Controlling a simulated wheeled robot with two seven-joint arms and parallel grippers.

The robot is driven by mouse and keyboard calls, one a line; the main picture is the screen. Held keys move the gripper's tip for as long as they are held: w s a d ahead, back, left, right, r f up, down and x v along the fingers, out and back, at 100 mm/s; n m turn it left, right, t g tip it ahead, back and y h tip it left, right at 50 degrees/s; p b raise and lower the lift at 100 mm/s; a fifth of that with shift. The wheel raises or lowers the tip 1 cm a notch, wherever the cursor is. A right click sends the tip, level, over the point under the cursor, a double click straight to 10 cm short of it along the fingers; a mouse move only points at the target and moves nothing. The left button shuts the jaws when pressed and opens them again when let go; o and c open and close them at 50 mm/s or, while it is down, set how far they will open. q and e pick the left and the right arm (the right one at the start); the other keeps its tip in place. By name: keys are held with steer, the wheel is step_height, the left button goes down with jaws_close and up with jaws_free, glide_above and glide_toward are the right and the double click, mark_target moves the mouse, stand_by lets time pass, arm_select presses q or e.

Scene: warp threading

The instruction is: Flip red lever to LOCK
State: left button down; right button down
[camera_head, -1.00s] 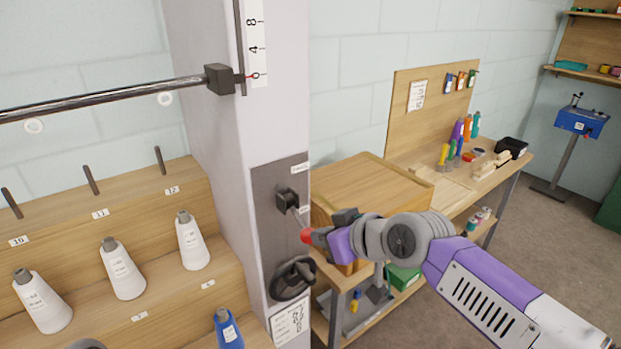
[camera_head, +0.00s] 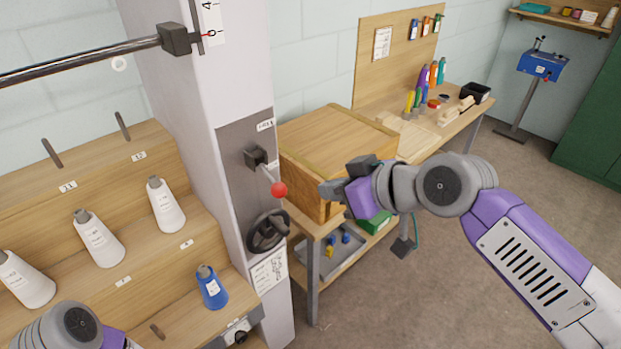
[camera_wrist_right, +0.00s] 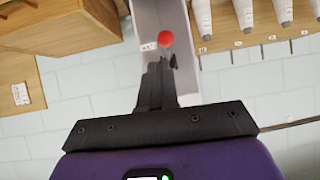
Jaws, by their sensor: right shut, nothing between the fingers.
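The red lever has a red ball knob (camera_head: 279,190) on a short metal rod from a dark pivot block (camera_head: 256,158). The block sits on a grey plate on the pale column. The rod slants down and right toward the lower part of the plate. A small label (camera_head: 265,125) sits above the pivot; I cannot read it surely. My right gripper (camera_head: 328,192) is shut and empty, right of the knob and apart from it. In the right wrist view the knob (camera_wrist_right: 165,39) shows just beyond the closed fingertips (camera_wrist_right: 158,72). My left gripper's fingers are out of frame.
A black handwheel (camera_head: 267,231) sits below the lever, above a paper sheet (camera_head: 269,272). A wooden box (camera_head: 330,140) stands on the bench behind my right gripper. White cones (camera_head: 165,206) and a blue cone (camera_head: 211,287) stand on the rack at left. A horizontal bar (camera_head: 80,65) runs above.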

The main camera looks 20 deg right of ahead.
steer(key=shift+s+d+r, duration=0.3)
steer(key=shift+s+d, duration=0.05)
steer(key=shift+s, duration=0.35)
steer(key=shift+s+d+r, duration=0.25)
steer(key=shift+s+d, duration=0.05)
steer(key=shift+s, duration=0.35)
steer(key=shift+w, duration=0.1)
steer(key=w+a+f+m+g+h+p, duration=0.1)
steer(key=w+f, duration=0.4)
steer(key=f, duration=0.4)
steer(key=w+a+f+m+g, duration=0.1)
steer(key=w+a+f+g, duration=0.1)
steer(key=w+f, duration=0.45)
step_height(320, 180, down, 18)
steer(key=s+a+r+m+g, duration=0.1)
steer(key=s+a+m+g, duration=0.1)
steer(key=s+a+f+m+g+p, duration=0.1)
steer(key=s+a+f+g, duration=0.1)
steer(key=s+f, duration=0.7)
steer(key=s+a+f+m+g+p, duration=0.1)
steer(key=s+a+f+m+g, duration=0.1)
steer(key=s+f, duration=0.7)
step_height(320, 180, down, 5)
steer(key=shift+a+f+m, duration=0.2)
steer(key=shift+a+m, duration=0.1)
steer(key=shift+a, duration=0.05)
